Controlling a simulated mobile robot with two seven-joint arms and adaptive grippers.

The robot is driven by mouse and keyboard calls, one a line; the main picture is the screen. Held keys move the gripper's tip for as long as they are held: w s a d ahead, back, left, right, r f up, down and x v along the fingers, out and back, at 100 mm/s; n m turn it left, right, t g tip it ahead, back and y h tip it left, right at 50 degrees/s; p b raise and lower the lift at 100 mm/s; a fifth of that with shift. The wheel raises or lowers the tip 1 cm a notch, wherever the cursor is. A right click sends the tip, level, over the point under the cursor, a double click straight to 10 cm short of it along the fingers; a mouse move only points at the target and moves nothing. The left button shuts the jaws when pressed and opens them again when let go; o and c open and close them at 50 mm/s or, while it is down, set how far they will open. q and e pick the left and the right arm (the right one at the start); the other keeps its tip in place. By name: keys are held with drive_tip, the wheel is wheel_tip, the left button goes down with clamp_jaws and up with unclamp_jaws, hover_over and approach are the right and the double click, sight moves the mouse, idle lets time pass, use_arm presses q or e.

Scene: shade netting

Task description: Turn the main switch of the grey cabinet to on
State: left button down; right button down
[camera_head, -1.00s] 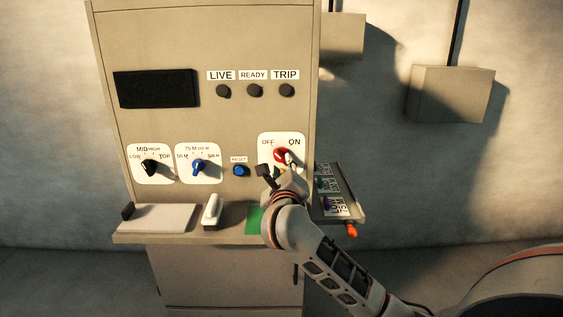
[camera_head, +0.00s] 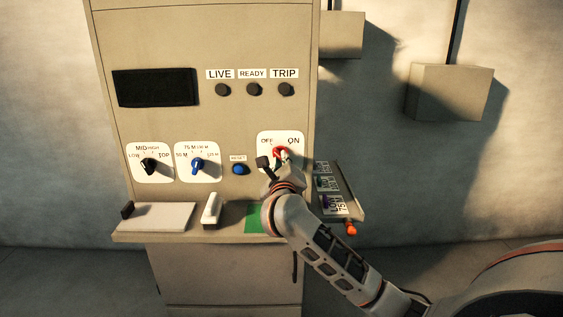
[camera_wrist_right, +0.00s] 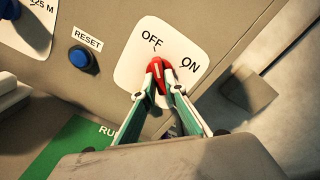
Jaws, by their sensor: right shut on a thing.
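The main switch is a red knob (camera_head: 280,152) on a white plate (camera_head: 295,141) marked OFF and ON, at the right of the grey cabinet (camera_head: 215,45). In the right wrist view the red knob (camera_wrist_right: 157,68) has a white line that points up, nearer the OFF mark than the ON mark. My right gripper (camera_wrist_right: 159,82) has its two green-sided fingers shut on the knob, one on each side. In the head view my right gripper (camera_head: 281,162) partly hides the knob. My left gripper is not in view.
A blue reset button (camera_head: 240,169) and two selector knobs, black (camera_head: 149,165) and blue (camera_head: 198,165), sit left of the switch. Below, a ledge (camera_head: 180,237) bears a white handle (camera_head: 211,208) and a green patch (camera_head: 254,219). A side tray (camera_head: 352,205) juts out at right.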

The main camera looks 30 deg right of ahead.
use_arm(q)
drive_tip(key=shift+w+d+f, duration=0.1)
use_arm(e)
drive_tip(key=shift+m, duration=0.3)
use_arm(q)
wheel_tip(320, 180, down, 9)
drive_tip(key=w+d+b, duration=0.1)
drive_tip(key=b, duration=1.2)
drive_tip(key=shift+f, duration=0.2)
use_arm(e)
drive_tip(key=m, duration=1.7)
drive_tip(key=shift+w+a+m, duration=0.1)
drive_tip(key=shift+a+m, duration=0.05)
drive_tip(key=shift+m, duration=0.15)
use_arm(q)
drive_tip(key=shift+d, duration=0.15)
